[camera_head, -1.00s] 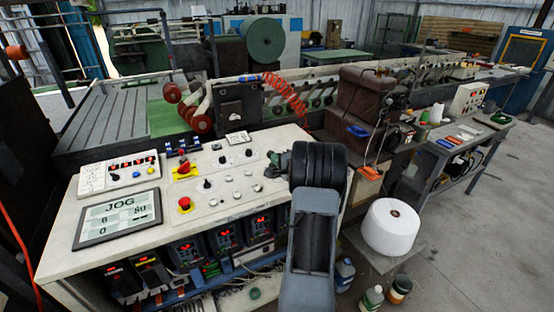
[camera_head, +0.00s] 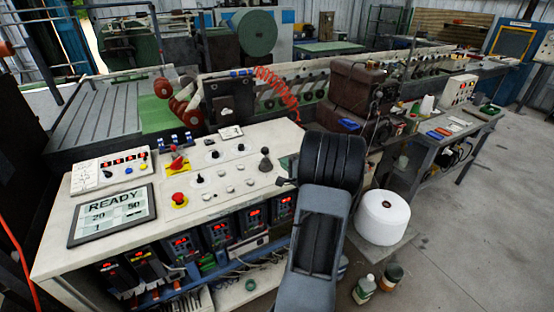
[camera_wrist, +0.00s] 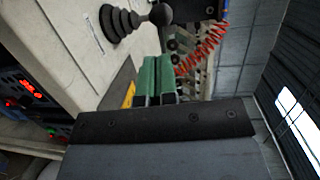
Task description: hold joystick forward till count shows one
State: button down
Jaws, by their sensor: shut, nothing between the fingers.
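The joystick (camera_head: 265,164), a black ball on a ribbed boot, stands near the right end of the pale console top and looks about upright. It also shows at the top of the wrist view (camera_wrist: 122,21). My gripper's green fingers (camera_wrist: 157,78) are shut and empty, apart from the joystick, with its ball beyond their tips. In the head view my arm mostly hides the gripper. The display (camera_head: 112,214) on the console reads READY, with 20 and 50 below and a 1 at lower left.
A white spool (camera_head: 382,217) stands on the right. Bottles are on the floor beside it. Grey floor at right is clear.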

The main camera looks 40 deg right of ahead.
jog(key=shift+s+a+r, duration=0.1)
jog(key=shift+s, duration=0.85)
jog(key=shift+s+a+r, duration=0.1)
jog(key=shift+s, duration=0.85)
jog(key=s+d+f+n+g+h, duration=0.4)
jog(key=s+d+f+g+h, duration=0.1)
jog(key=f+g, duration=0.25)
jog(key=s+a+r+n+g+y, duration=0.1)
jog(key=a+r+n, duration=0.3)
jog(key=a, duration=0.9)
jog(key=s+a+r+n+g+y, duration=0.1)
jog(key=a+n, duration=0.5)
jog(key=a, duration=0.8)
jog(key=s+a+r+n+g+y, duration=0.2)
jog(key=a+r, duration=0.5)
jog(key=a, duration=0.6)
jog(key=n+g+y, duration=0.1)
jog(key=n+y, duration=0.1)
jog(key=n, duration=0.1)
jog(key=shift+a, duration=0.25)
